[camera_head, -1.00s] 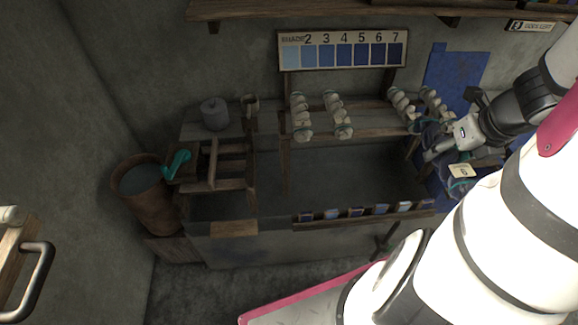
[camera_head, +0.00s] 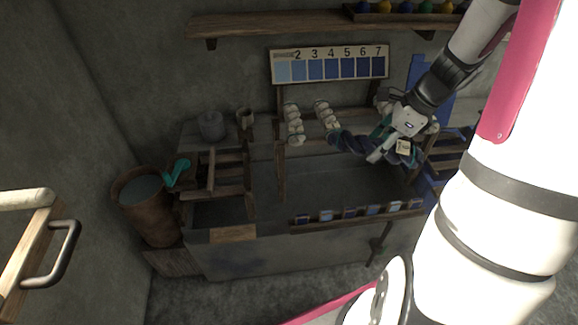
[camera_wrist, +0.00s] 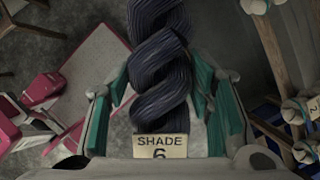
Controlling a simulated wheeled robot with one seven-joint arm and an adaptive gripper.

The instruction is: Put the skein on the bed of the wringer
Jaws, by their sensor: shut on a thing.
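A dark blue twisted skein (camera_wrist: 160,75) with a tag reading "SHADE 6" is between the green-edged fingers of my gripper (camera_wrist: 163,110), which is shut on it. In the head view the skein (camera_head: 352,145) hangs roughly level from my gripper (camera_head: 385,140), its free end pointing left, above the right part of the vat. The tag (camera_head: 403,147) faces the head camera. A wooden frame with a teal crank (camera_head: 178,172), which looks like the wringer (camera_head: 212,172), stands at the vat's left end. Its bed is hard to make out.
Pale skeins (camera_head: 293,125) hang on the rack behind the vat, close to the held skein. A wooden bucket (camera_head: 147,205) stands left of the wringer. A grey lidded pot (camera_head: 211,126) and a mug (camera_head: 245,118) sit behind it. A shelf (camera_head: 300,24) runs above.

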